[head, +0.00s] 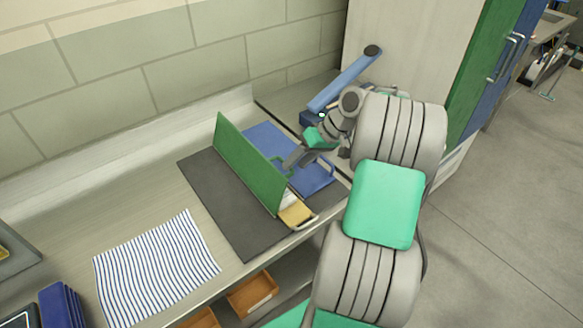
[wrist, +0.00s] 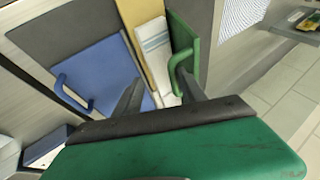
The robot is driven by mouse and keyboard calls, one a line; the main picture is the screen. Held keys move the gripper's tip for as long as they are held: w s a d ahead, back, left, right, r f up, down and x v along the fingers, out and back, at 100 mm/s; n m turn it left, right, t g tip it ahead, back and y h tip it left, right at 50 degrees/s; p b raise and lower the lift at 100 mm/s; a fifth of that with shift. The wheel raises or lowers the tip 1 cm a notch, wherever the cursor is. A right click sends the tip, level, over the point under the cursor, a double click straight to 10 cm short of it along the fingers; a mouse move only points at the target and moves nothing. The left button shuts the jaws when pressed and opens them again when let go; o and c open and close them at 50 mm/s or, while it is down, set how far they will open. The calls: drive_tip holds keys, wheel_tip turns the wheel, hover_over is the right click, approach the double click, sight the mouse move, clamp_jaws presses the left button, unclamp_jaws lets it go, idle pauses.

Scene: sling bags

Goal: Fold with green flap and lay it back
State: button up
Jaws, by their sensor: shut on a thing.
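The green flap (head: 247,160) stands about upright on its edge across the dark mat, and its green handle is on the side facing my arm. It shows at the right in the wrist view (wrist: 184,35), with the green handle (wrist: 174,72) at a fingertip. My gripper (head: 286,164) is shut on this handle; the fingers (wrist: 160,88) partly hide the contact. Beside it the blue flap (head: 318,178) lies flat with its blue handle (wrist: 68,95). A yellow panel (wrist: 153,72) with a folded white cloth (wrist: 154,45) lies between the two flaps.
The dark mat (head: 222,200) lies under the flaps, with bare mat left of the green flap. A blue-striped cloth (head: 157,268) lies further left on the counter. A wall closes off the back, and a tall cabinet (head: 408,48) stands behind my arm.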

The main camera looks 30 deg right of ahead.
drive_tip(key=v, duration=0.5)
drive_tip(key=shift+s, duration=0.15)
drive_tip(key=shift+c, duration=0.3)
idle(0.5)
